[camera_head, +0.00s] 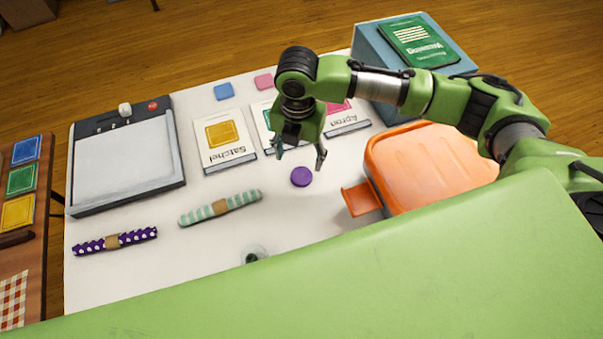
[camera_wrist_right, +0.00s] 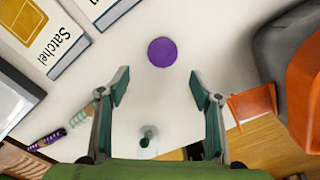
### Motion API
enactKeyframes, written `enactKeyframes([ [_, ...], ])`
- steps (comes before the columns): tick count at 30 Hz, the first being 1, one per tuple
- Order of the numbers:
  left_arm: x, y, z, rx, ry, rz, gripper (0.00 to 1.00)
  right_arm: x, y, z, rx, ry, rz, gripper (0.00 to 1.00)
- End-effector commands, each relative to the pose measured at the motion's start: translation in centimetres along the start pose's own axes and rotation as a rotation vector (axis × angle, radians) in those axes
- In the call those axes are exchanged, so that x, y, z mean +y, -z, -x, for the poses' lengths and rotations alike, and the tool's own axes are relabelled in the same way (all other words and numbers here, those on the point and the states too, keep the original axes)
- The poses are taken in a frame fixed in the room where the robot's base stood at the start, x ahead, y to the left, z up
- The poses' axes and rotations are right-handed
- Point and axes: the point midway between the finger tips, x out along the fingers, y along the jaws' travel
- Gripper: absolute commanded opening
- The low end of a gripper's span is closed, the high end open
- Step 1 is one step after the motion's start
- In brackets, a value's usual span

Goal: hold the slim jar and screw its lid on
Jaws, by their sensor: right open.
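A round purple lid (camera_head: 301,176) lies flat on the white table; it also shows in the right wrist view (camera_wrist_right: 162,52), ahead of the fingertips. The slim jar (camera_head: 254,254) is clear with something dark inside, and my own green body hides part of it in the head view. In the right wrist view the jar (camera_wrist_right: 147,137) stands on the table, apart from the lid. My right gripper (camera_head: 303,152) is open and empty above the table, near the lid; its two fingers (camera_wrist_right: 158,88) are spread wide. My left gripper is not in view.
An orange container (camera_head: 430,160) with a tab stands right of the lid. Satchel and Apron cards (camera_head: 224,157) lie behind, a paper trimmer (camera_head: 125,160) at left. Striped (camera_head: 220,208) and dotted (camera_head: 115,241) rolls lie left of the jar. The table is clear around the lid.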

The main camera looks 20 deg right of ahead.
Motion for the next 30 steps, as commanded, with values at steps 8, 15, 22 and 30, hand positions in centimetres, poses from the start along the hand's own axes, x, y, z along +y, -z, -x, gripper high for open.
enactKeyframes([
  [8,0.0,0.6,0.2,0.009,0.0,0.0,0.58,0.0,0.0,-3.1,0.0,-0.001,0.0,0.59],
  [15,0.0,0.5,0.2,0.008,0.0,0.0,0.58,0.0,0.0,-3.2,0.0,-0.002,0.0,0.59],
  [22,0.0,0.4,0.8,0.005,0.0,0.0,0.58,-0.4,-0.3,-4.8,0.001,0.003,-0.001,0.59],
  [30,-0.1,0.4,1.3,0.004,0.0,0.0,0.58,-0.5,-0.5,-8.2,0.0,0.0,0.0,0.59],
])
